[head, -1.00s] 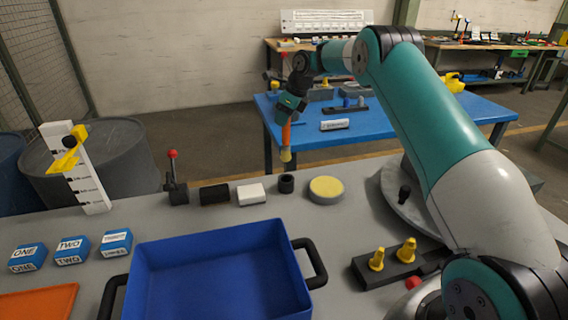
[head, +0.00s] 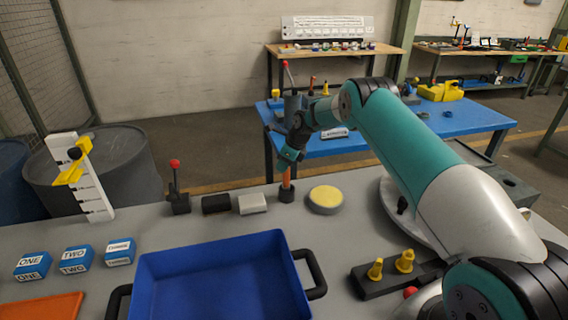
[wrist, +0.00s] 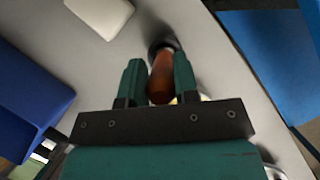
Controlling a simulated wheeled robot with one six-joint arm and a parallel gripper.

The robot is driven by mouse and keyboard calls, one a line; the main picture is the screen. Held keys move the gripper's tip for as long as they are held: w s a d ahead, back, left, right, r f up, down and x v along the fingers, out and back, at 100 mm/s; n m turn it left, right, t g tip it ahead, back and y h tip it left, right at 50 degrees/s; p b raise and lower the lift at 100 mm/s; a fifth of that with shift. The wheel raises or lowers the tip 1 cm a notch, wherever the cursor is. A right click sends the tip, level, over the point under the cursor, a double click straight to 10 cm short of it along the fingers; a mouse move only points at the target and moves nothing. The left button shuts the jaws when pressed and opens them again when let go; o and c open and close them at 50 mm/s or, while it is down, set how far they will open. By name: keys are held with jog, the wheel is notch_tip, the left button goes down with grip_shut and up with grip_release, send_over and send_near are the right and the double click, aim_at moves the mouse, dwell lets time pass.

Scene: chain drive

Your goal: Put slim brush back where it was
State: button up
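The slim brush (head: 286,178) has an orange handle and stands about upright. Its lower end is down at the small black round holder (head: 286,194), and its tip is hidden. My gripper (head: 288,164) is above the holder, with its fingers on either side of the upper handle. In the wrist view the orange-brown handle (wrist: 162,78) lies between the two green fingers of my gripper (wrist: 159,80). It looks close against the right finger, with a thin gap at the left one. The gripper appears shut on it.
A round yellow-topped pad (head: 326,198) stands close right of the holder. A white block (head: 253,204), a black block (head: 216,204) and a red-knobbed lever (head: 177,190) stand to the left. A blue tray (head: 220,280) is in front. A blue table (head: 470,118) stands behind.

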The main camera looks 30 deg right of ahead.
jog(key=o, duration=0.4)
jog(key=shift+r, duration=0.1)
jog(key=b+v, duration=0.3)
jog(key=v, duration=0.8)
jog(key=s+a+r+n+g, duration=0.1)
jog(key=s+a+r+n, duration=0.6)
jog(key=s+a+n, duration=0.15)
jog(key=s+a+r+n+g, duration=0.1)
jog(key=s+a+r+n, duration=0.65)
jog(key=s+a, duration=0.2)
jog(key=s+a+n, duration=0.3)
jog(key=s+n, duration=0.6)
jog(key=s, duration=0.4)
jog(key=s+a+n+g+y, duration=0.1)
jog(key=s+a+n, duration=0.2)
jog(key=s+n, duration=0.6)
jog(key=s, duration=0.5)
jog(key=shift+a+f+n, duration=0.3)
jog(key=shift+a+f, duration=0.05)
jog(key=shift+f, duration=0.05)
jog(key=shift+w, duration=0.1)
